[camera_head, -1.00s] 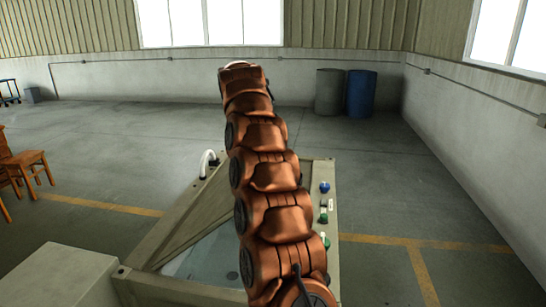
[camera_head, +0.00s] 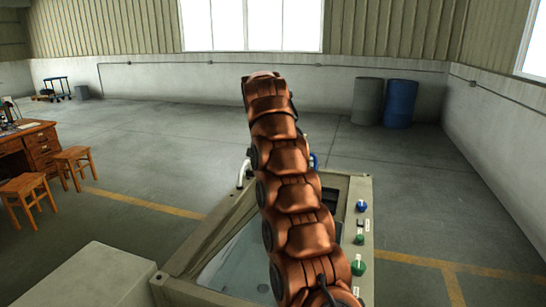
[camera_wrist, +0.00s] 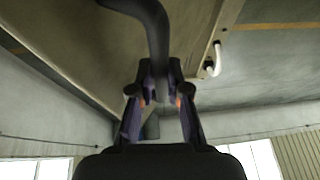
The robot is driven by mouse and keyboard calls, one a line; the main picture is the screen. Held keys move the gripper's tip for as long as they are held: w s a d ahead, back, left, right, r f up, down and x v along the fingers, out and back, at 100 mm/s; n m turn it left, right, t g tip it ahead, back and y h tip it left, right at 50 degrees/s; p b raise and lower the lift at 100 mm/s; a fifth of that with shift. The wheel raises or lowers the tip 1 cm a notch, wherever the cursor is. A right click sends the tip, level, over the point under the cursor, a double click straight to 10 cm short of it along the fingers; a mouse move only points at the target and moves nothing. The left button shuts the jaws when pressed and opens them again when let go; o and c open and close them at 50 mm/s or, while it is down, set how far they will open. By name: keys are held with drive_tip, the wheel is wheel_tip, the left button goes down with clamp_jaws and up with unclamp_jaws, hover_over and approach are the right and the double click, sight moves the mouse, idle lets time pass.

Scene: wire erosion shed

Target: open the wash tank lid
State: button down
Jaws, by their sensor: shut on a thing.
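The wash tank (camera_head: 208,240) is a beige box in front of me; pale liquid shows inside it left of my arm. My copper-coloured arm hides much of the tank, and my gripper is hidden in the head view. In the wrist view my gripper (camera_wrist: 160,82) is shut on a dark curved handle (camera_wrist: 155,28). A broad beige panel (camera_wrist: 85,45), seemingly the lid, lies behind the handle. I cannot tell exactly how far the lid is raised.
A white curved pipe (camera_head: 243,174) stands at the tank's far left; knobs (camera_head: 358,268) line its right rim. A beige box (camera_head: 95,277) is at the lower left. Wooden stools (camera_head: 75,163) stand left. Grey and blue drums (camera_head: 400,103) stand far back. The floor between is clear.

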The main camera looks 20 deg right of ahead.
drive_tip(key=shift+w+a+f, duration=0.1)
drive_tip(key=shift+a+f, duration=0.15)
drive_tip(key=shift+f, duration=0.1)
drive_tip(key=c, duration=1.3)
unclamp_jaws()
drive_tip(key=shift+w, duration=0.2)
drive_tip(key=shift+o, duration=0.6)
drive_tip(key=shift+s, duration=0.1)
drive_tip(key=shift+o, duration=0.2)
drive_tip(key=shift+d+r, duration=0.1)
drive_tip(key=shift+r, duration=0.05)
drive_tip(key=shift+d, duration=0.15)
